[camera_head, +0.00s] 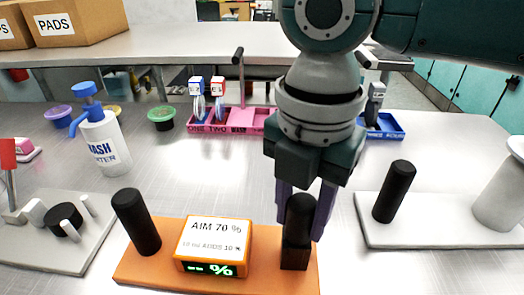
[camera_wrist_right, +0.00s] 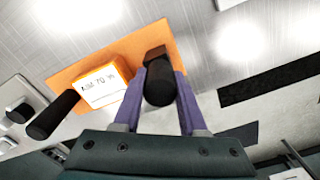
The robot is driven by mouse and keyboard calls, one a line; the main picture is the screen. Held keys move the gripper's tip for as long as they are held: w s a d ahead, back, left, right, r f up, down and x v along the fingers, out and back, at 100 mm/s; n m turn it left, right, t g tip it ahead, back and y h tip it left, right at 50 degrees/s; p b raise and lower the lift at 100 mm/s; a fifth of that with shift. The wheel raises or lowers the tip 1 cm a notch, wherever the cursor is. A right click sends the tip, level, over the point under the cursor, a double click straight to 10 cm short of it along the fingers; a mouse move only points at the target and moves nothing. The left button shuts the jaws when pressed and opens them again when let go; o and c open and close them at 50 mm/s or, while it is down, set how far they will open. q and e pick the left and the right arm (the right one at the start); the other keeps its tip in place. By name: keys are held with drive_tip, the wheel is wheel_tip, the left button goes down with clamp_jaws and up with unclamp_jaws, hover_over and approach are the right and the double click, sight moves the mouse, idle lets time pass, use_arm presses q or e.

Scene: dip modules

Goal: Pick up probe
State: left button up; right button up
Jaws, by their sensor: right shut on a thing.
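The black probe (camera_head: 299,212), a rounded upright handle, stands at a dark block (camera_head: 295,254) on the right end of an orange base (camera_head: 265,280). My right gripper (camera_head: 303,222) reaches down over it and is shut on it, one purple finger on each side. In the right wrist view the probe (camera_wrist_right: 158,88) sits between the fingers of my right gripper (camera_wrist_right: 160,78). Its lower end is hidden by the block, so I cannot tell whether it is seated or lifted. My left gripper is not in view.
An orange display box (camera_head: 214,247) reading "AIM 70 %" and another black handle (camera_head: 136,222) stand on the orange base. A white plate with a black post (camera_head: 394,191) is right. A wash bottle (camera_head: 103,140) stands left; pink tray (camera_head: 252,121) and blue tray (camera_head: 388,127) lie behind.

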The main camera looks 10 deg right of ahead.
clamp_jaws()
drive_tip(key=shift+r, duration=0.1)
wheel_tip(320, 180, up, 20)
drive_tip(key=p, duration=0.1)
idle(0.5)
idle(0.5)
